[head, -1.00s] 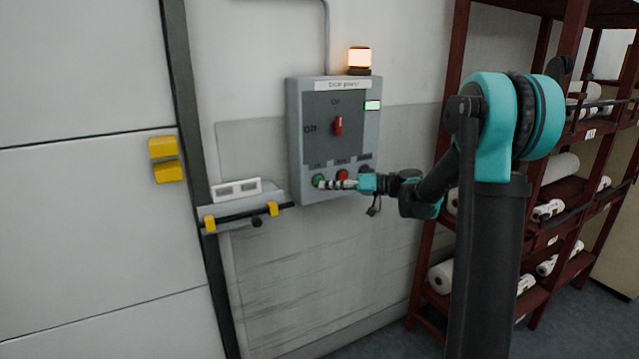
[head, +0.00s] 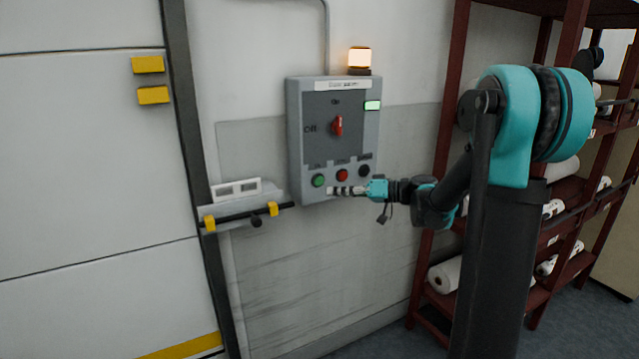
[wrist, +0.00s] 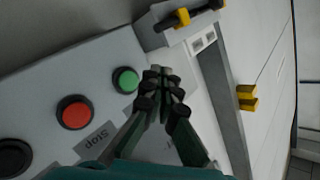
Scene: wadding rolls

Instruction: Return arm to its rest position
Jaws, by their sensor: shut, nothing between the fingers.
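My gripper (head: 334,190) is shut and empty, just in front of the lower part of the grey control box (head: 294,140). In the wrist view its fingertips (wrist: 160,78) are together, beside the green button (wrist: 125,80). In the head view the green button (head: 319,180) is clear of the fingers, up and to their left. The red stop button (head: 342,174) is just above the fingers. My arm is stretched out to the left towards the box.
A red rack (head: 440,190) with white rolls stands right, partly behind my arm. A latch bar (head: 250,213) juts from the wall left of the box. The white door (head: 80,200) has yellow handles (head: 150,80). A lamp (head: 359,57) glows on the box.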

